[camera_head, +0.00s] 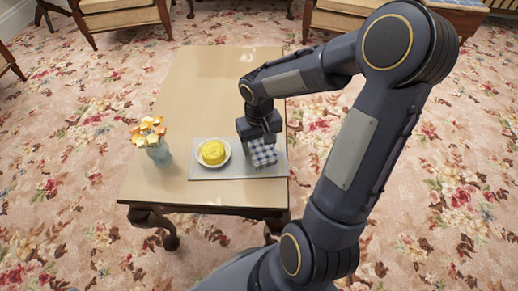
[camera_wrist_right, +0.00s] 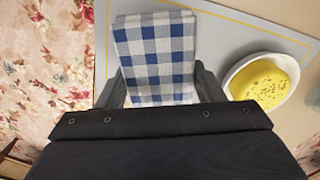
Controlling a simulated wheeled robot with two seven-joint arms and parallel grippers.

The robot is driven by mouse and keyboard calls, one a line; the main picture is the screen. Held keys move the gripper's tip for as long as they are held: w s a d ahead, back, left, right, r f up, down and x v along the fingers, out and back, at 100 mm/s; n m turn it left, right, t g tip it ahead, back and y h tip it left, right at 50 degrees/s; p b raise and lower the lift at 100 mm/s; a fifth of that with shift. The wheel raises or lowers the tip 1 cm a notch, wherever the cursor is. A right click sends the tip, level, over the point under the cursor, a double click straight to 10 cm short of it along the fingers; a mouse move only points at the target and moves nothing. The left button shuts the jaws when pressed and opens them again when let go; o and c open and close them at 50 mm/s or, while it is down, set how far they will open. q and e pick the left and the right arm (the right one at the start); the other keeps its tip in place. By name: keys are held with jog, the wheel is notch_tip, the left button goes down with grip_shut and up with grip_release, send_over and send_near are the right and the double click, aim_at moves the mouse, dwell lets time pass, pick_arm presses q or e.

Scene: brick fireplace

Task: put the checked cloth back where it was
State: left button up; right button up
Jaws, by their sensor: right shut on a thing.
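The blue-and-white checked cloth (camera_head: 262,154) is folded and sits at the right part of a grey mat (camera_head: 232,174) on the table. My right gripper (camera_head: 259,140) comes down over it and is shut on it. In the right wrist view the cloth (camera_wrist_right: 156,58) lies between the two fingers (camera_wrist_right: 160,85), with the mat under or below it. I cannot tell whether the cloth touches the mat. My left gripper is not in view.
A bowl with yellow food (camera_head: 213,152) stands on the mat just left of the cloth. A vase of flowers (camera_head: 153,140) stands at the table's left. The far part of the wooden table (camera_head: 215,85) is clear. Chairs (camera_head: 122,15) stand behind on the floral carpet.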

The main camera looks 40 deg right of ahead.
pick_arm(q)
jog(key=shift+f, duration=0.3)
pick_arm(e)
jog(key=shift+f, duration=0.65)
jog(key=shift+f, duration=0.15)
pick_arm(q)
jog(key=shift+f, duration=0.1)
pick_arm(e)
jog(key=o, duration=0.9)
jog(key=shift+o, duration=0.2)
